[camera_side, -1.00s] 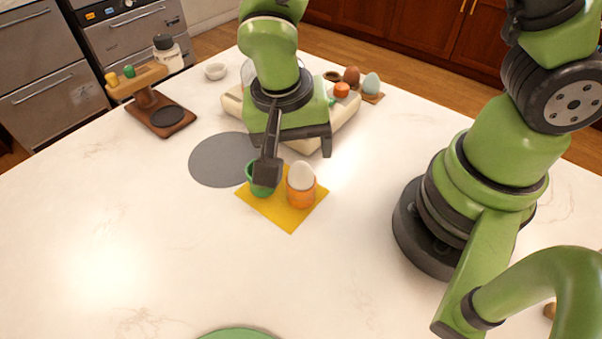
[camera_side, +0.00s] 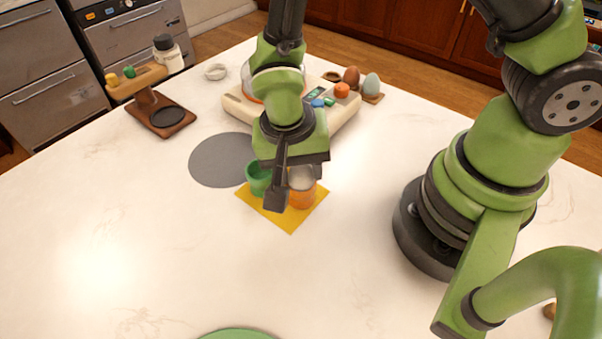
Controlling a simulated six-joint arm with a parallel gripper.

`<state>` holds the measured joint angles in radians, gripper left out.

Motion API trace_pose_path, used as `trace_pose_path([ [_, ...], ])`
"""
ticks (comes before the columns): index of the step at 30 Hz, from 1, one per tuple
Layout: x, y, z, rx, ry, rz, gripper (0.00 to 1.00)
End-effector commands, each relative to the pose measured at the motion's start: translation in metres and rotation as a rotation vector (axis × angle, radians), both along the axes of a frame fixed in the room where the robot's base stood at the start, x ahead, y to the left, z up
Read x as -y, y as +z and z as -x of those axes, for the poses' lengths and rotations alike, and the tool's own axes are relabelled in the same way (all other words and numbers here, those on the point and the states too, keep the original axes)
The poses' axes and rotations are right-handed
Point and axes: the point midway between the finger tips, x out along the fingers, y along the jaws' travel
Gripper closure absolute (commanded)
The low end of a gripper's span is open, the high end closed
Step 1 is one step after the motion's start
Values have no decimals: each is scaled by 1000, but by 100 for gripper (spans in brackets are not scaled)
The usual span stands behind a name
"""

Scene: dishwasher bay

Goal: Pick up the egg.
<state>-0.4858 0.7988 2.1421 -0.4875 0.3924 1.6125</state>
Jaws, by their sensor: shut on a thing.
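A white egg (camera_side: 302,181) sits in an orange cup (camera_side: 302,196) on a yellow mat (camera_side: 292,222). Most of the egg is hidden by my gripper. My gripper (camera_side: 295,188) points down over the orange cup and is shut on the egg, with its near finger in front of the cup's left side. The far finger is mostly hidden. The egg still appears to be inside the cup.
A green cup (camera_side: 258,179) stands just left of the orange one. A grey disc (camera_side: 214,160) lies to the left. Behind are a cream scale-like device (camera_side: 338,118), and brown (camera_side: 351,76) and pale blue (camera_side: 372,83) eggs. The front counter is largely clear.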

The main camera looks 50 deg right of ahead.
Motion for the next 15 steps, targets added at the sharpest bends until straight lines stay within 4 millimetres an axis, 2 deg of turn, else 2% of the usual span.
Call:
trace_pose_path([
  [8, 0, 4, 0, 2, 0, -1, 65],
  [15, 0, 32, -1, 6, 1, -2, 65],
])
